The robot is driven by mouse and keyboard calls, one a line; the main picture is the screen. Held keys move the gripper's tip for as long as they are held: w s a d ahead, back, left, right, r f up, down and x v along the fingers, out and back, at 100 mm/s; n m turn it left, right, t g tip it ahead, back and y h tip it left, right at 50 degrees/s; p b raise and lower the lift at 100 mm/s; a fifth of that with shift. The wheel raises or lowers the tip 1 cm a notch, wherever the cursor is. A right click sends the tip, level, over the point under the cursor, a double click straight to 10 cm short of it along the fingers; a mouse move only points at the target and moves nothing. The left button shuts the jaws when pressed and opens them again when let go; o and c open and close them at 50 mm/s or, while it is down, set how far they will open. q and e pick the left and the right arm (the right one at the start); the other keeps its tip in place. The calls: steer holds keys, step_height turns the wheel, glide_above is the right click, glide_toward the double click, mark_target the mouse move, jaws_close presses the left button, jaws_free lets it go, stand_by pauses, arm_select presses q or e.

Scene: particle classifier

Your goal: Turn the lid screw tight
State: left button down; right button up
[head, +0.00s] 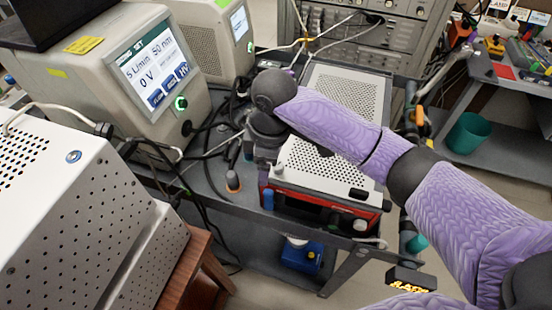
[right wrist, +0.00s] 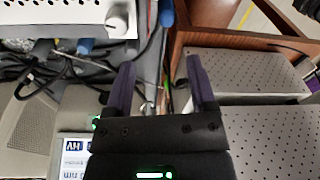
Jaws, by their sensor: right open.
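My right gripper (head: 262,148) points down beside the left edge of a white perforated lid (head: 325,165) on a red-framed device (head: 330,208). In the right wrist view my right gripper (right wrist: 158,72) has its two purple-grey fingers apart, with nothing held between them. A pale round knob, which looks like the lid screw (right wrist: 117,20), sits at the lid's corner, beyond and left of the fingers, not touching them. In the head view a small pale knob (head: 279,168) shows at the lid's left corner, close to the gripper. My left gripper is not in view.
Grey instruments with screens (head: 140,75) stand at left, with loose cables on the dark cart (head: 215,190). An orange-ringed dark object (head: 232,182) stands near the gripper. A blue cylinder (head: 268,198) is at the device's front left. A wooden stand (right wrist: 185,42) lies right in the wrist view.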

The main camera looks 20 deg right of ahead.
mark_target(278, 165)
steer(key=w+d+r+h, duration=0.1)
steer(key=w+d+r, duration=0.2)
steer(key=r, duration=0.1)
step_height(278, 165, down, 9)
steer(key=b, duration=0.2)
steer(key=shift+d+f+b, duration=0.1)
steer(key=shift+d+b, duration=0.05)
steer(key=shift+b, duration=0.25)
steer(key=shift+c, duration=0.5)
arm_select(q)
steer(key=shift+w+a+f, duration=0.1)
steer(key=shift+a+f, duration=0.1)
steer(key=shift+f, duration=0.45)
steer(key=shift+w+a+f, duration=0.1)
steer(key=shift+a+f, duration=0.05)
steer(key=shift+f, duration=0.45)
arm_select(e)
jaws_close()
